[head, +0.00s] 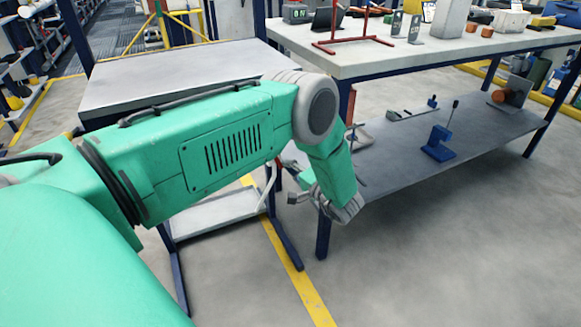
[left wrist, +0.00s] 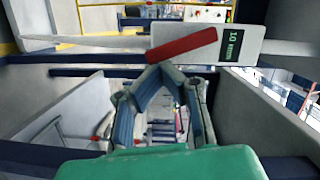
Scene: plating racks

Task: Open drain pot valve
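My left arm reaches across the head view, and its wrist bends down beside the table leg. In that view my left gripper is mostly hidden behind the wrist. In the left wrist view the fingers of my left gripper (left wrist: 161,70) come together at the tips, with nothing clearly between them. A red bar (left wrist: 182,44), which looks like a valve lever, lies slightly tilted just beyond the fingertips. I cannot tell whether they touch. Behind it is a light grey panel with a small dark display (left wrist: 232,50). The drain pot cannot be made out. My right gripper is not in view.
A grey-topped bench (head: 180,72) stands behind my arm. A white-topped table (head: 420,50) on the right carries a red stand (head: 352,42). Its lower shelf (head: 400,165) holds a blue clamp-like tool (head: 438,150). The floor at front right is clear.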

